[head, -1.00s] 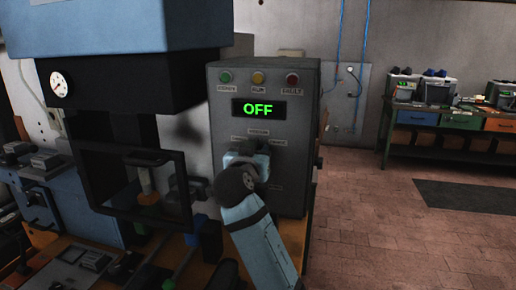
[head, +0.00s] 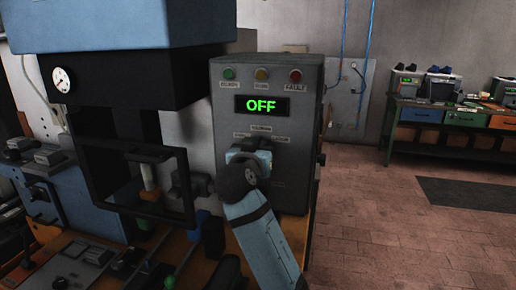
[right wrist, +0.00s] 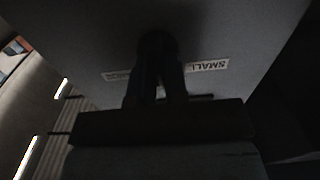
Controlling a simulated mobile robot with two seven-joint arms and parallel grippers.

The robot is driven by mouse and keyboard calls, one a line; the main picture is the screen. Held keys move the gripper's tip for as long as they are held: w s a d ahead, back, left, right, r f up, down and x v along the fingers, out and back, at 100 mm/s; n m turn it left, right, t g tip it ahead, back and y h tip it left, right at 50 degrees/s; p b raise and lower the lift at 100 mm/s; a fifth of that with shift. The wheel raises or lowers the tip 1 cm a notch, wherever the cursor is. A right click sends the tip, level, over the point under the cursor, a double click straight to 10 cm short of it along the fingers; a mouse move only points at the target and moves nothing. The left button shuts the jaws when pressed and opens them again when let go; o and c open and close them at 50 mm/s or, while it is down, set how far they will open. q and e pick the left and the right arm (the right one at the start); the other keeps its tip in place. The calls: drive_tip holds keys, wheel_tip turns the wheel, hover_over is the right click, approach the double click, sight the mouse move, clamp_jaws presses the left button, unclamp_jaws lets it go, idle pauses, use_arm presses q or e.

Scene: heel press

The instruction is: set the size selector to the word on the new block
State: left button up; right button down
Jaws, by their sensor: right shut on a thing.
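The grey control box (head: 225,125) stands right of the press, and its display (head: 262,105) reads OFF in green. The size selector is on its front below the display, mostly hidden behind my right gripper (head: 247,157). That gripper is shut on the selector knob (right wrist: 157,45), which shows dark between the fingers in the right wrist view. A label there (right wrist: 208,66) reads SMALL; another label left of the fingers is too dim to read. Which word the knob points to cannot be told. No new block with a readable word shows. My left gripper is not in view.
The press (head: 110,85) with a black guard frame (head: 128,190) and gauge stands at left. Blocks and trays crowd the bench (head: 100,245) at lower left. A green workbench (head: 450,125) stands far right, with open floor between.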

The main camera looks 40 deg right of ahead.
drive_tip(key=shift+w+a+n+p, duration=0.15)
drive_tip(key=shift+n+p, duration=1.4)
drive_tip(key=shift+n, duration=0.6)
drive_tip(key=shift+w+a+n+p, duration=0.1)
drive_tip(key=shift+n+p, duration=1.45)
drive_tip(key=shift+n, duration=0.6)
drive_tip(key=c, duration=1.1)
unclamp_jaws()
drive_tip(key=shift+c, duration=0.2)
drive_tip(key=shift+w+f, duration=0.1)
